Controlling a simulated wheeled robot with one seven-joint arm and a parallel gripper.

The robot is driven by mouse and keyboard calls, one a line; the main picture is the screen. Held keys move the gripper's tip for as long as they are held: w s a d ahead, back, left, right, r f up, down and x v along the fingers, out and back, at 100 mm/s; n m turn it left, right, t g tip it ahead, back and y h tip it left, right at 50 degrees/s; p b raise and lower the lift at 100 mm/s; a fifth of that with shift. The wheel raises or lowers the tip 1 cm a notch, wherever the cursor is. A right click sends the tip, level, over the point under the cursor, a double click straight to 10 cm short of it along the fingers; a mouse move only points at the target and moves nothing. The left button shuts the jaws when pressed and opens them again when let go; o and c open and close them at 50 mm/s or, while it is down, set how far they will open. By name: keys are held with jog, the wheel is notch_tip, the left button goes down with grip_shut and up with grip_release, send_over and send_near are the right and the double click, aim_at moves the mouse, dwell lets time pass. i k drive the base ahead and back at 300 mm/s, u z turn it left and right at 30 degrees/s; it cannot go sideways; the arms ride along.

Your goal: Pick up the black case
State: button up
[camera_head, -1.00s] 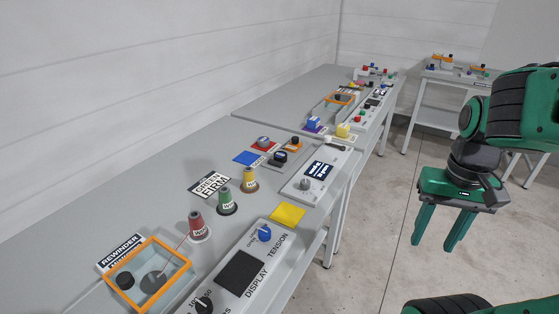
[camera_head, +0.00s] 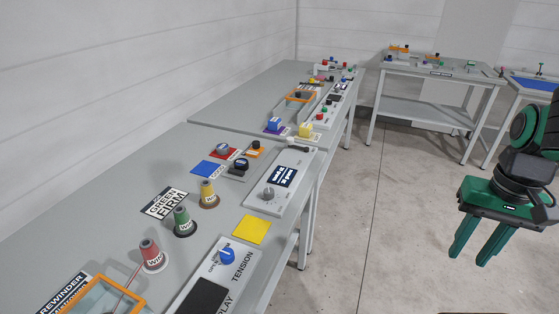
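A small black case (camera_head: 238,168) with a pale label sits on the near table, just in front of a red mat and right of a blue mat. A similar grey-blue case (camera_head: 222,149) rests on the red mat, and another dark one (camera_head: 256,146) is by an orange mat. My gripper (camera_head: 471,256) hangs over the floor at the right, fingers down, apart and empty. It is well away from the table and the black case.
Red, green (camera_head: 182,222) and yellow (camera_head: 207,194) thread cones stand nearer on the near table (camera_head: 130,205). Control panels (camera_head: 281,180) line its right edge. More tables (camera_head: 433,95) stand behind. The floor (camera_head: 350,240) between table and gripper is clear.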

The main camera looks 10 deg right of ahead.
aim_at(240, 163)
jog(key=z, duration=1.75)
jog(key=i, duration=1.95)
jog(key=u, duration=3.45)
